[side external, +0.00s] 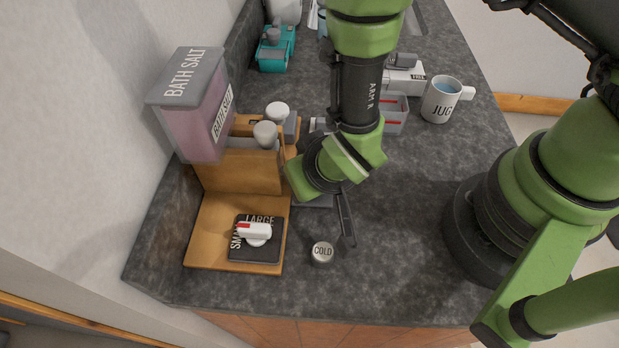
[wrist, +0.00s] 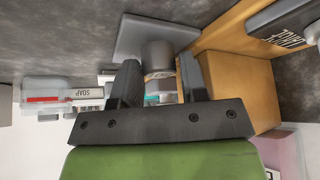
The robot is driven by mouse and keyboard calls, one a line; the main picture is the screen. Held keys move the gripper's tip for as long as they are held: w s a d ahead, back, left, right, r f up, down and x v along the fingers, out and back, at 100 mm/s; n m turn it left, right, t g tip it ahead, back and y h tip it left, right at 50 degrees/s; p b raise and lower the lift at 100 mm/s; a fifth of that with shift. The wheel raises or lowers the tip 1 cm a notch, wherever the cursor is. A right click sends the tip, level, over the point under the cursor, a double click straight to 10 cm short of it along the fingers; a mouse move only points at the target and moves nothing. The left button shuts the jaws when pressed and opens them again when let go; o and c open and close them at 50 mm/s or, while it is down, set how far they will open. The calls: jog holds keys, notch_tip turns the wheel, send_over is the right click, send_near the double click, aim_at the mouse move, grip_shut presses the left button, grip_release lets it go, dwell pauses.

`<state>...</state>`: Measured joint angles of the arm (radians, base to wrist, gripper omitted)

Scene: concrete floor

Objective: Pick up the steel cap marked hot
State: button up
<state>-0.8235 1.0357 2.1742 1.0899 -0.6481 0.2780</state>
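A steel cap marked COLD (side external: 322,252) stands on the dark counter in the side view, below my gripper. No cap with a readable HOT label shows there. In the wrist view a grey metal round piece (wrist: 158,55) stands between my fingers, on or against a flat grey plate (wrist: 128,45); its lettering is too small to read. My gripper (wrist: 158,76) is open, with a finger on each side of this piece and apparent gaps. In the side view my gripper (side external: 342,215) points down beside the grey plate (side external: 313,202), which is mostly hidden behind it.
A wooden stand (side external: 202,232) holds a dark SMALL/LARGE plate with a red-and-white knob (side external: 256,232). A BATH SALT box (side external: 197,118) is above it. A JUG mug (side external: 438,104) and a grey bin (side external: 394,117) stand behind.

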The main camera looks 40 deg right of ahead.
jog(key=shift+c, duration=0.2)
jog(key=c, duration=0.6)
jog(key=shift+o, duration=0.2)
jog(key=shift+r, duration=0.15)
